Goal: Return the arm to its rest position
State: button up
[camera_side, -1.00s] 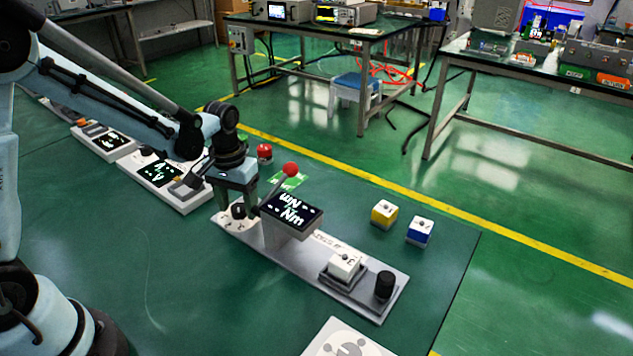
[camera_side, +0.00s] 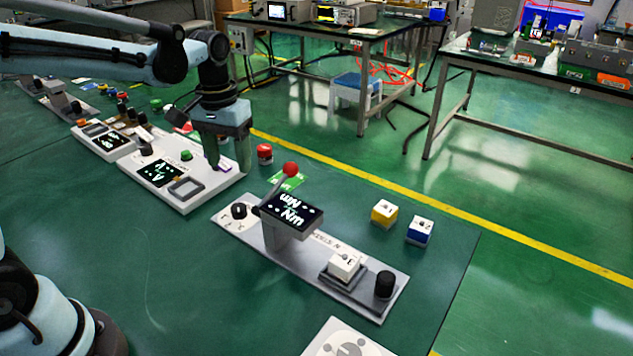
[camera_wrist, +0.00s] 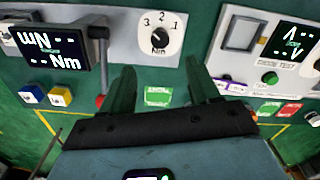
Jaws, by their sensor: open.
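My gripper (camera_side: 222,150) is raised over the right end of the white voltage panel (camera_side: 172,178) in the side view, fingers pointing down. In the wrist view my gripper (camera_wrist: 160,88) shows two dark green fingers spread apart with nothing between them. Beyond the fingers are a white dial (camera_wrist: 158,38) marked 1, 2, 3 and Nm, and a green card (camera_wrist: 158,97). My arm reaches in from the left of the side view, with its forearm nearly level.
The torque panel (camera_side: 235,225) carries a screen (camera_side: 291,211), a red-knobbed lever (camera_side: 290,169), a white block (camera_side: 344,264) and a black knob (camera_side: 385,284). Yellow (camera_side: 384,212) and blue-white (camera_side: 420,231) blocks stand behind it. A red button (camera_side: 264,152) stands nearby. The mat's front middle is clear.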

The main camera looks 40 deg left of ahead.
jog(key=shift+r, duration=0.25)
jog(key=s+d+m+t, duration=0.3)
jog(key=s+d+t, duration=0.1)
jog(key=s+t, duration=0.3)
jog(key=shift+s, duration=1)
